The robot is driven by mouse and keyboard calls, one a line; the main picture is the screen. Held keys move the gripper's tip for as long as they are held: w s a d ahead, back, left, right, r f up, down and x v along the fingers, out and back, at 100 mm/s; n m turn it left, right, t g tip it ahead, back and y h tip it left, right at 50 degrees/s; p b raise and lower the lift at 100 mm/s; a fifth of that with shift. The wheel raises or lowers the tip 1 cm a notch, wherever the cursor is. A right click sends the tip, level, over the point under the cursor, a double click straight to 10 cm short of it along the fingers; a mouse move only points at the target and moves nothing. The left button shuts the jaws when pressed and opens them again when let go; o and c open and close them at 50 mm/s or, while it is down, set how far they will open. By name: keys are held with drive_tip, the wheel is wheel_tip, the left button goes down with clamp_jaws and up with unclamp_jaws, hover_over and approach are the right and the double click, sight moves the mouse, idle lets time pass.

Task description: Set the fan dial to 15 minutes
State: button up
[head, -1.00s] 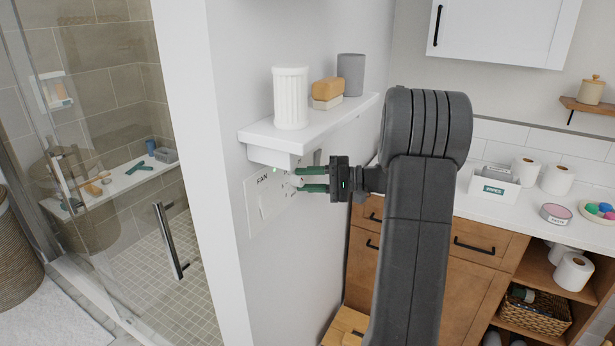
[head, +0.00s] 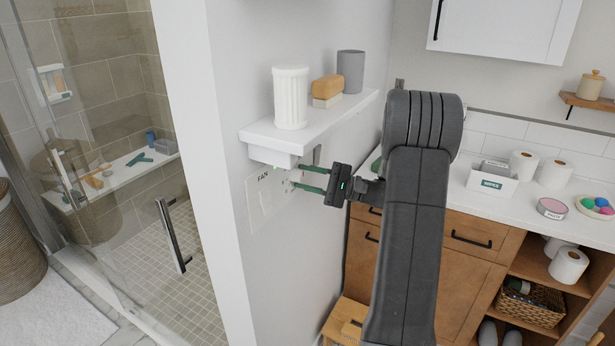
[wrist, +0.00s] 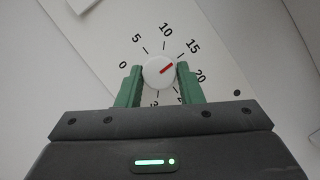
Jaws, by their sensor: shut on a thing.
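The fan dial (wrist: 154,76) is a round white knob with a red pointer mark on a pale wall plate (wrist: 115,22). Printed numbers 0, 5, 10, 15 and 20 run around it. The red mark points up and right, at about the 15. My gripper (wrist: 159,70) is shut on the dial, with one green finger on each side. The lower numbers are partly hidden behind my gripper. In the head view, my gripper (head: 297,176) reaches left to the plate marked FAN (head: 256,222), and the dial is hard to make out there.
A white shelf (head: 262,134) juts out just above my gripper, holding a fluted white cup (head: 291,98), an orange-tan block (head: 327,87) and a grey cup (head: 350,72). A glass shower door with a handle (head: 172,236) is at left. A wooden cabinet (head: 430,270) stands at right.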

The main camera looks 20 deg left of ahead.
idle(0.4)
drive_tip(key=o, duration=1)
drive_tip(key=b+v, duration=0.3)
drive_tip(key=v, duration=1.1)
drive_tip(key=shift+f, duration=0.15)
drive_tip(key=shift+s+a, duration=0.1)
drive_tip(key=shift+a, duration=0.05)
drive_tip(key=p+x, duration=0.3)
drive_tip(key=x, duration=1)
drive_tip(key=shift+a+r, duration=0.25)
drive_tip(key=shift+a, duration=0.1)
drive_tip(key=shift+d, duration=0.15)
